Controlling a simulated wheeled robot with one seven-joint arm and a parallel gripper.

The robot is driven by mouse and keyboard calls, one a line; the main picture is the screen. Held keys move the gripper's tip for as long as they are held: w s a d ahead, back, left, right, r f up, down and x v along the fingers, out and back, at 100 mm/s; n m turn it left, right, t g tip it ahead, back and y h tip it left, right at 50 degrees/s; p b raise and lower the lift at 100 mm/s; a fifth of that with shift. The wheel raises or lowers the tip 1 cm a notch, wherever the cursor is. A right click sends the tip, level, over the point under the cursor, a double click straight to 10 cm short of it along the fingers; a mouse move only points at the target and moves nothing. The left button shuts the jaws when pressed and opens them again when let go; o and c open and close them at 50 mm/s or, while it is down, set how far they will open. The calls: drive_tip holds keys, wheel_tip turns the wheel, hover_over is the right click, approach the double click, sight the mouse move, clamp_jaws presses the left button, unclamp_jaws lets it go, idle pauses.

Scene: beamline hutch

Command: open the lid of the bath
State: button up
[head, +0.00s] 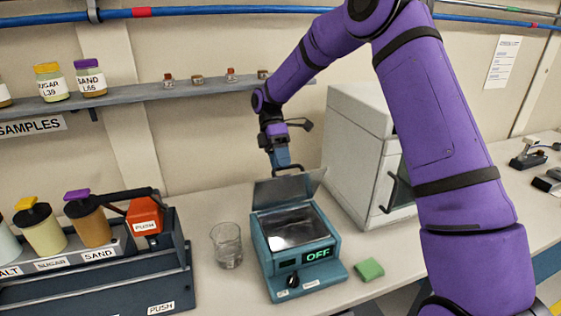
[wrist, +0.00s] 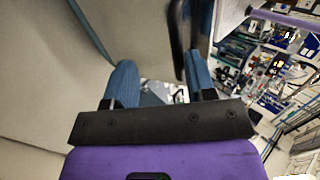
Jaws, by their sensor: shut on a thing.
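The bath (head: 300,255) is a teal box on the bench in the head view, with a green "OFF" on its front display. Its grey lid (head: 285,189) stands raised, roughly upright at the back edge, so the shiny inside of the bath shows. My gripper (head: 283,161) is above the lid's top edge, shut on the dark lid handle (head: 289,169). In the wrist view, my blue fingers (wrist: 161,82) show on both sides; what lies between their tips is hard to make out.
A glass beaker (head: 227,245) stands close left of the bath, and a green sponge (head: 369,269) lies to its right. A white cabinet (head: 365,150) stands right behind. A dispenser rack (head: 110,265) is at left. A shelf (head: 185,91) with small jars runs behind.

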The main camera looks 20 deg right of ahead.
drive_tip(key=shift+f, duration=0.1)
drive_tip(key=s+r, duration=0.2)
drive_tip(key=s, duration=0.6)
drive_tip(key=s+r, duration=0.3)
drive_tip(key=s, duration=0.5)
drive_tip(key=shift+d+r, duration=0.15)
drive_tip(key=shift+r, duration=0.05)
